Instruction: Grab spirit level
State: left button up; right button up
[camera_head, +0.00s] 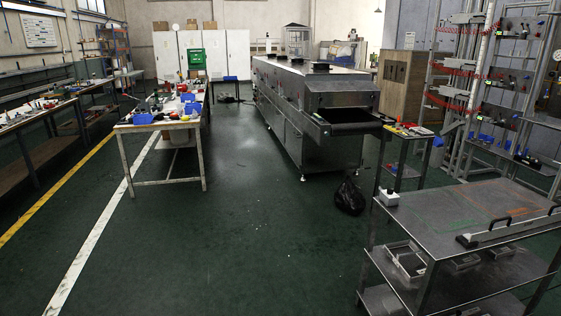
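I cannot pick out a spirit level with certainty. A long, narrow grey bar-like object (508,229) lies along the right part of the metal cart's top (445,212) in the right foreground. It has a dark block at its near-left end, and I cannot tell whether it is the level. A small work table (407,133) behind the cart holds small tools too small to name. A long workbench (140,128) at the left holds many tools and blue bins, also too small to tell apart. Neither of my grippers is in view.
The tunnel dryer (318,110) stands at centre right with a black bag (349,196) on the floor by its end. A small white box (389,198) sits at the cart's left corner. A tool rack (490,90) stands behind. The green floor (240,230) at centre is clear.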

aim_at(317, 117)
jog(key=i, duration=1.85)
jog(key=i+j+z, duration=0.1)
jog(key=i, duration=0.5)
jog(key=i+j+z, duration=0.1)
jog(key=i, duration=0.55)
jog(key=i+j+z, duration=0.1)
jog(key=i, duration=0.5)
jog(key=i+j+z, duration=0.15)
jog(key=i, duration=0.2)
jog(key=i+j+z, duration=0.15)
jog(key=i+u, duration=0.2)
jog(key=i, duration=1.6)
